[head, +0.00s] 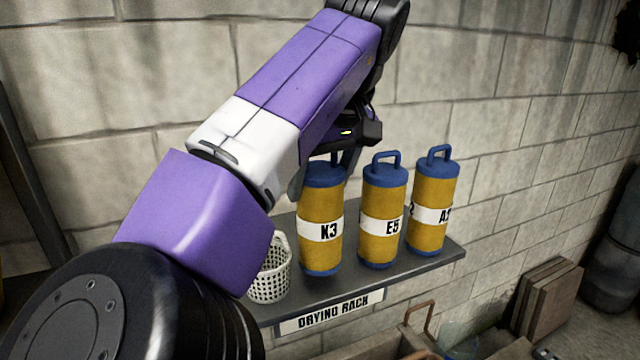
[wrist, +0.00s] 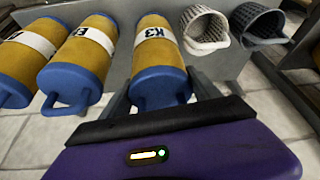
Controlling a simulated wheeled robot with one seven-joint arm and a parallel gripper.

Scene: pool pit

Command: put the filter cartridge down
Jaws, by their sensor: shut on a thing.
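The filter cartridge K3 (head: 321,255) is a yellow cylinder with blue ends and a white K3 band. It is upright at the drying rack (head: 445,252), left of cartridge E5. My gripper (head: 328,176) is at its top from above, shut on it. In the wrist view, the blue top of K3 (wrist: 160,88) lies between the two fingers of my gripper (wrist: 163,97). The handle of K3 is hidden by my gripper. I cannot tell whether its base touches the shelf or is slightly above it.
Cartridges E5 (head: 382,235) and A (head: 432,225), its label partly cut off, stand to the right. A white basket (head: 270,278) is close on the left; a dark basket (wrist: 262,24) shows in the wrist view. A block wall (head: 530,110) is behind.

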